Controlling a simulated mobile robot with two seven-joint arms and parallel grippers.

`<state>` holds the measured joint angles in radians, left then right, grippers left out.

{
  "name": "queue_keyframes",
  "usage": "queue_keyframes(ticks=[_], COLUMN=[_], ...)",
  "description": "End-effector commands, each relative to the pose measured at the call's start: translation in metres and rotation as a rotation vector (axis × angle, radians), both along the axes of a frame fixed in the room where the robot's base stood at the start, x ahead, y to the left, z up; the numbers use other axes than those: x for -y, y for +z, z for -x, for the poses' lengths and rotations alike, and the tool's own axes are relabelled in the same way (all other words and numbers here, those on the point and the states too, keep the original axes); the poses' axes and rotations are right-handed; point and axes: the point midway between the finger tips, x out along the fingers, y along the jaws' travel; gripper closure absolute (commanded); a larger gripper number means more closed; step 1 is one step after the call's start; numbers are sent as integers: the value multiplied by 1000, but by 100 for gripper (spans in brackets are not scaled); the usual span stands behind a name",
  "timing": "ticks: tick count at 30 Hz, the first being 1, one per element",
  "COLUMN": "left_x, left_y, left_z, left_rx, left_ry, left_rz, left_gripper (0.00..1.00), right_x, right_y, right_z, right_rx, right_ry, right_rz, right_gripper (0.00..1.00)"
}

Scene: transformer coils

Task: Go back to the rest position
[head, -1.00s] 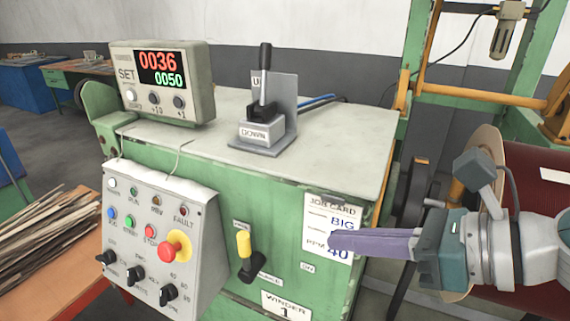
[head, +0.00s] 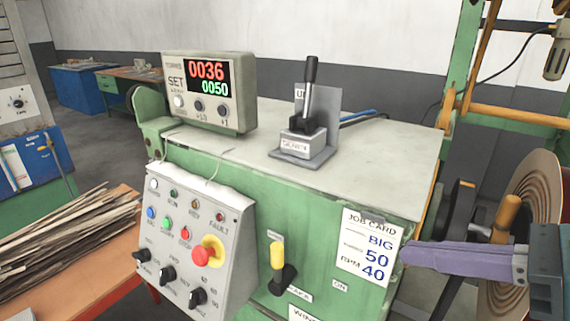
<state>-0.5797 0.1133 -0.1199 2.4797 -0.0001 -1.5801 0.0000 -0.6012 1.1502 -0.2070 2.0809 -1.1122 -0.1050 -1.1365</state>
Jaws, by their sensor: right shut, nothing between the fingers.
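My right gripper (head: 410,254) comes in from the right edge in the head view, with its purple fingers closed together and nothing between them. Its tip is at the right edge of the job card (head: 368,247) in the picture; I cannot tell whether it touches. The card reads BIG, 50 and RPM 40. The green winder cabinet (head: 330,205) stands behind and left of the gripper. My left gripper is not in view.
The sloped control panel (head: 200,232) has several knobs and a red button (head: 201,256). A yellow-handled lever (head: 278,256) stands beside it. A counter box (head: 210,92) and an UP/DOWN lever (head: 308,90) are on top. A coil disc (head: 535,195) is at the right.

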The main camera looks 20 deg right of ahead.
Motion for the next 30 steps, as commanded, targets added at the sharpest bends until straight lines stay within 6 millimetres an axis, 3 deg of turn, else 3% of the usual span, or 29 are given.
queue_keyframes(ticks=[4, 7, 11, 15, 20, 25, 26, 27, 30], left_x=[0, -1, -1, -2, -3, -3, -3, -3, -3], left_y=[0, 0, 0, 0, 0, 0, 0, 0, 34], left_z=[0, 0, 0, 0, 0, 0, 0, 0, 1], left_rx=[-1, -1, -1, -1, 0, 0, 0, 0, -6], left_ry=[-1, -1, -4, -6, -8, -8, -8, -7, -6], left_rz=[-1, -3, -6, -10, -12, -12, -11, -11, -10], left_gripper=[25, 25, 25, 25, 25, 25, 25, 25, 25], right_x=[0, 5, 34, 56, 32, -21, -32, -46, -45], right_y=[3, 15, 25, -6, -45, -62, -63, -62, -28], right_z=[-3, -13, -21, 9, 58, 104, 111, 121, 123], right_rx=[0, -10, -79, -228, -422, -643, 654, 666, 661], right_ry=[-39, -232, -745, -1344, -1855, -2305, 2269, 2216, 2219], right_rz=[-41, -236, -770, -1366, -1787, -2028, 1960, 1862, 1848], right_gripper=[100, 100, 100, 100, 100, 100, 100, 100, 100])
